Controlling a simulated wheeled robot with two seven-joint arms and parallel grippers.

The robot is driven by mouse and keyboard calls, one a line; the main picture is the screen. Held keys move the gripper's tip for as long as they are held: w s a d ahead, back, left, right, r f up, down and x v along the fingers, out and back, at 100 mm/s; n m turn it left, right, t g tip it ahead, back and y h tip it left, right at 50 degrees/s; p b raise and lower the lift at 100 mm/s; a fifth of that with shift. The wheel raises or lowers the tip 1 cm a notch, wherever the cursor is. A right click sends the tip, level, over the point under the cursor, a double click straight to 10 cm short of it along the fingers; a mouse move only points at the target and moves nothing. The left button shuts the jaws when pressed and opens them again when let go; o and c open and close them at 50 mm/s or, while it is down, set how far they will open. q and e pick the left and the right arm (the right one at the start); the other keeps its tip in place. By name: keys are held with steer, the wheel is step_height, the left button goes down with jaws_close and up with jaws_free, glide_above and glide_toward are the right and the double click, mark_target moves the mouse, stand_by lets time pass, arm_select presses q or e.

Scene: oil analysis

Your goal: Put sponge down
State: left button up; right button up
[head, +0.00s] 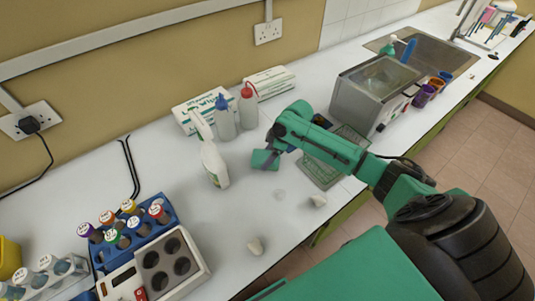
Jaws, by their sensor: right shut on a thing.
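A green sponge (263,160) is in my right gripper (272,150), just at or above the white countertop (245,205); I cannot tell whether it touches the surface. The gripper is shut on the sponge, and my right arm reaches in from the lower right. A white spray bottle (214,164) stands upright to the left of the sponge. My left gripper is not in view.
Wash bottles with blue (224,120) and red (248,107) caps stand behind the sponge. A blue tube rack (140,235) and a grey block heater (160,268) are at front left. Small pale objects (317,201) (255,246) lie near the front edge. A grey bath (370,95) stands right.

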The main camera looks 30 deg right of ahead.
steer(key=shift+w+a, duration=0.1)
steer(key=o, duration=1.2)
steer(key=shift+f, duration=0.1)
steer(key=shift+c, duration=0.2)
steer(key=shift+r, duration=0.2)
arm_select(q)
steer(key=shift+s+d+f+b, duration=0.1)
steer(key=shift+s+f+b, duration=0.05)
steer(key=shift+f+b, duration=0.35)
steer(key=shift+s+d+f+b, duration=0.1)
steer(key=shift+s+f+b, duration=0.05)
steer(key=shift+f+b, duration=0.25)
arm_select(e)
steer(key=v, duration=1.2)
steer(key=shift+f, duration=0.1)
